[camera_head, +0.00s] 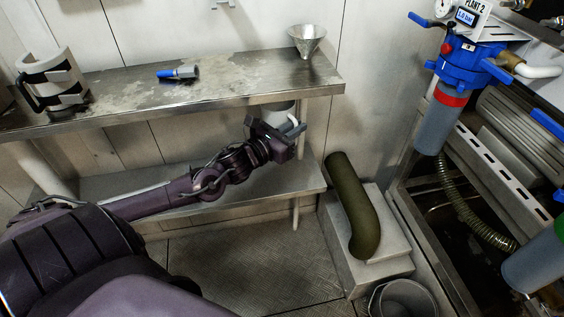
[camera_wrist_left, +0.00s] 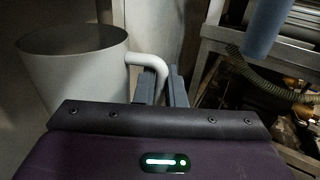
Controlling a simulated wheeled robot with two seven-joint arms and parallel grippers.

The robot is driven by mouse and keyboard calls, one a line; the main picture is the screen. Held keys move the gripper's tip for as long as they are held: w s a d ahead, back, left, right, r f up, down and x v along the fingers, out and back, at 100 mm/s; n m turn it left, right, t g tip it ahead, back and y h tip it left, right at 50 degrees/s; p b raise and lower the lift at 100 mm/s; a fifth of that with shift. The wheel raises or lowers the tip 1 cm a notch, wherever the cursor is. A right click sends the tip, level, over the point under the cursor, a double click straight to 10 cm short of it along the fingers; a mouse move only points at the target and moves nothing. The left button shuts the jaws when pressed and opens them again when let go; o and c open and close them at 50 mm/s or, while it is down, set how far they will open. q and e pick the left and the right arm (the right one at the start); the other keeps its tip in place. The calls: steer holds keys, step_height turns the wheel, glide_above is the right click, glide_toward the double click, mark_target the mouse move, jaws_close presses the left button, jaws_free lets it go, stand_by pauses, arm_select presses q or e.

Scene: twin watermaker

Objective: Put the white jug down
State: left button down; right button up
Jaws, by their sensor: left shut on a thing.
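My left gripper (camera_wrist_left: 165,82) is shut on that handle. The jug's base is hidden, so I cannot tell whether it touches anything below. My right gripper is not in view.
The upper shelf (camera_head: 225,88) bears a metal funnel (camera_head: 307,40), a small blue-and-grey item (camera_head: 178,73) and a white-and-black holder (camera_head: 50,80). The lower shelf (camera_head: 265,185) looks bare. A green hose (camera_head: 352,205) lies on a block at right; a bucket (camera_head: 402,300) stands in front.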

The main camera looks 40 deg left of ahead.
arm_select(q)
step_height(320, 180, down, 5)
steer(key=shift+f+b, duration=0.2)
steer(key=shift+b, duration=0.3)
steer(key=shift+f+b, duration=1.3)
steer(key=shift+f, duration=4.25)
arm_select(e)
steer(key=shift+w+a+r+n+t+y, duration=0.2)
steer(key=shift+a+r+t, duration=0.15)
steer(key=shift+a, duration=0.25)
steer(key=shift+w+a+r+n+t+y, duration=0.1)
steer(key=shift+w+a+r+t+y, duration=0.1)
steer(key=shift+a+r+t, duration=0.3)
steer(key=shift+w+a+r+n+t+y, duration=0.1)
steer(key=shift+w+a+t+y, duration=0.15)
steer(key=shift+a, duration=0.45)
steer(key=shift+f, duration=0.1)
arm_select(q)
steer(key=c, duration=1.5)
jaws_free()
steer(key=shift+f, duration=0.15)
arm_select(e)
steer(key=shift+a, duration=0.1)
